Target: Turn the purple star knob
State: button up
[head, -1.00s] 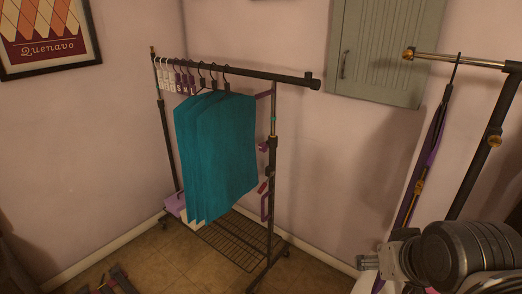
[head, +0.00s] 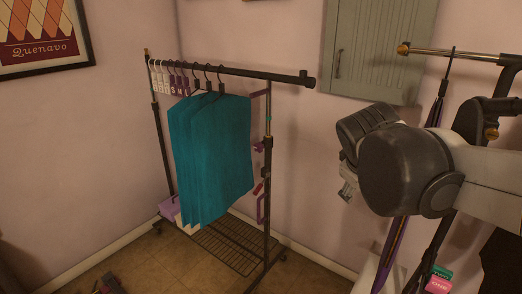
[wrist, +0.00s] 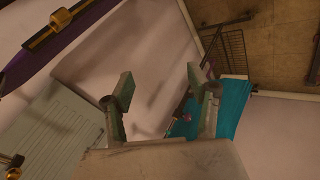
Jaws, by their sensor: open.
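A small purple knob (head: 258,147) sits on the right post of the black clothes rack (head: 267,190); its star shape is too small to make out. Teal garments (head: 210,160) hang just left of it. In the wrist view a small pinkish spot near the teal cloth (wrist: 235,100) may be the knob, but I cannot tell. My gripper (wrist: 160,78) is open, with nothing between its two fingers. In the head view my wrist is right of the rack, well apart from the knob, and mostly hides the gripper.
A grey-green wall cabinet (head: 372,50) hangs behind my arm. A second rack with a brass-ended rail (head: 440,54) and a hanging purple strap (head: 392,240) stands at the right, close to my arm. Floor shows in front of the left rack.

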jog(key=w+a+n+t+h+b, duration=0.1)
jog(key=w+a+n, duration=0.15)
jog(key=w, duration=0.45)
jog(key=w+a+n+h+b, duration=0.1)
jog(key=w+a+n, duration=0.15)
jog(key=w, duration=0.45)
jog(key=n+t+h+b, duration=0.5)
jog(key=n+t+b, duration=0.15)
jog(key=n, duration=0.65)
send_near(257, 147)
jog(key=x, duration=1.1)
jog(key=shift+s, duration=0.1)
jog(key=c, duration=1.2)
